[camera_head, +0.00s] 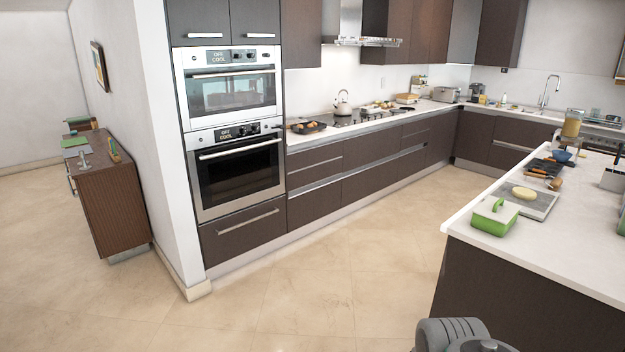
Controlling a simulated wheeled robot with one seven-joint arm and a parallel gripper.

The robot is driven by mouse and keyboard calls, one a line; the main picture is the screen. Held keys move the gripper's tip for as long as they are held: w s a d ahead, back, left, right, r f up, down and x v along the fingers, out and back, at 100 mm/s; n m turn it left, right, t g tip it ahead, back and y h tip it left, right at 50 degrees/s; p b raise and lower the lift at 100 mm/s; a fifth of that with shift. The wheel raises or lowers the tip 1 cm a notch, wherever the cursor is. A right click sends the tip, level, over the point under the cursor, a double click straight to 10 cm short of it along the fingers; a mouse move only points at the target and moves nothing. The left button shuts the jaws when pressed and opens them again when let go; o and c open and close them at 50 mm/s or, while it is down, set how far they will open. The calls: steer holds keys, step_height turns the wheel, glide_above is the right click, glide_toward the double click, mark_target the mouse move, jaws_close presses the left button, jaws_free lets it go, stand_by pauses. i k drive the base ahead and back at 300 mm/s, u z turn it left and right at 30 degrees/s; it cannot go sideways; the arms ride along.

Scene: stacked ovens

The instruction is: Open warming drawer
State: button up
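The stacked ovens stand in a tall dark cabinet left of the middle. The upper oven (228,90) and the lower oven (238,178) both have shut doors with bar handles. Below the lower oven is a dark brown drawer front (240,236), which appears to be the warming drawer. It looks shut, flush with the cabinet. A silver bar handle (248,222) runs across it. A grey rounded part of my own body shows at the bottom edge, right of the middle. My gripper is not in view.
The tiled floor (330,285) before the ovens is clear. A white wall corner (170,150) stands just left of the ovens. An island (540,265) with a green box (494,216) stands at the right. A low wooden cabinet (108,205) stands far left.

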mark_target(225, 237)
steer(key=u, duration=0.25)
steer(key=i, duration=2.9)
steer(key=u, duration=1.65)
steer(key=i, duration=1.3)
steer(key=u, duration=0.5)
steer(key=i, duration=0.45)
steer(key=z, duration=0.05)
